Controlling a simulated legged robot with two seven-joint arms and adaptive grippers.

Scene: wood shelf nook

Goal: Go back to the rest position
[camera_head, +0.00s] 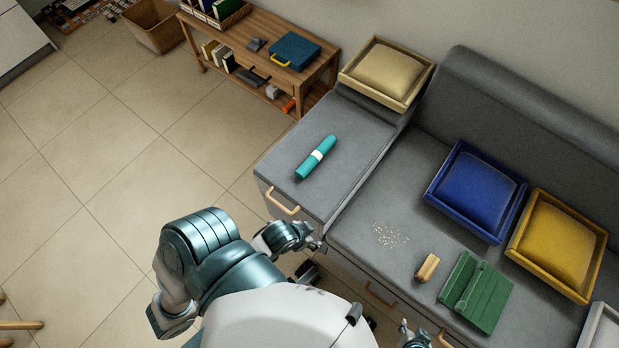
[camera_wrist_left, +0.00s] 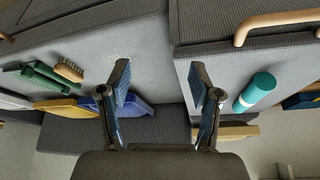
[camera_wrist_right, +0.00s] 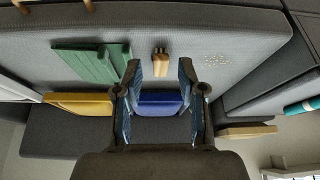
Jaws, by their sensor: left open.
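My left gripper (camera_wrist_left: 160,82) is open and empty, its two fingers spread apart in the left wrist view. In the head view the left arm reaches in from the left, with its hand by the front edge of the grey bench (camera_head: 352,222). My right gripper (camera_wrist_right: 160,68) is open and empty in the right wrist view, with nothing between its fingers. In the head view only a small part of the right hand shows at the bottom edge. Neither gripper visibly touches anything.
A teal roll (camera_head: 316,158) lies on the raised left section. Crumbs (camera_head: 388,236), a wooden brush (camera_head: 427,267) and a green dustpan (camera_head: 476,291) are on the seat. Cushion trays, blue (camera_head: 436,197) and yellow (camera_head: 519,252), stand behind. Drawer handles (camera_head: 281,203) jut from the front.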

